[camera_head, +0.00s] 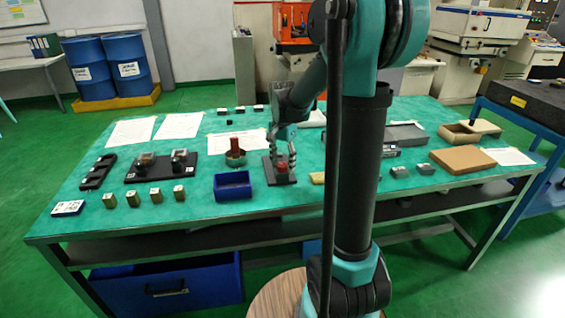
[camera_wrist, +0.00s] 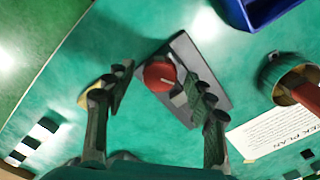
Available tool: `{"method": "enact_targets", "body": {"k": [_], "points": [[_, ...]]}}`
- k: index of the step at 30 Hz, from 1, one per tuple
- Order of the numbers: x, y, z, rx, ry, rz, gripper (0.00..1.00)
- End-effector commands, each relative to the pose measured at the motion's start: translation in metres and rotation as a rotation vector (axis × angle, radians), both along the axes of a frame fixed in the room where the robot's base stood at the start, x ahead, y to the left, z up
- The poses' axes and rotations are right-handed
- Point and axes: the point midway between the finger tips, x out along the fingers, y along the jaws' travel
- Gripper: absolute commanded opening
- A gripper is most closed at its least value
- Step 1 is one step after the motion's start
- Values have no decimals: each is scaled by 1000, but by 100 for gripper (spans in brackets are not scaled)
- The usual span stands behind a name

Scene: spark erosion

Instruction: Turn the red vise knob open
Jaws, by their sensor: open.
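The red vise knob (camera_head: 282,166) sits on a dark base plate (camera_head: 271,180) on the green table, right of the blue bin. In the wrist view the round red knob (camera_wrist: 159,76) has a pale line on its top, and its grey plate (camera_wrist: 208,62) lies turned at an angle. My gripper (camera_head: 281,153) hangs just over the knob. In the wrist view its two fingers (camera_wrist: 160,85) are apart, with the knob between and beyond their tips. I cannot tell whether either finger touches the knob.
A blue bin (camera_head: 232,186) stands close left of the plate. A round holder with a red-brown handle (camera_head: 235,146) is behind it. Several small brass blocks (camera_head: 155,195) stand front left. A brown box (camera_head: 462,159) lies at the right. White papers (camera_head: 178,125) lie at the back.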

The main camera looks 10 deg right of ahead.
Motion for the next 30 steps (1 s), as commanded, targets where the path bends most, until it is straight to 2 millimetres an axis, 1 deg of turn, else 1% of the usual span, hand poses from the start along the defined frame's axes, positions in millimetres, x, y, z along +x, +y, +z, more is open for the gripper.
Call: {"method": "enact_targets", "body": {"k": [6,7,18,19,25,30], "points": [[0,0,0,0,0,0,55],[0,0,0,0,0,0,54],[0,0,0,0,0,0,8],[0,0,0,0,0,0,5],[0,0,0,0,0,13,5],[0,0,0,0,0,68,5]]}}
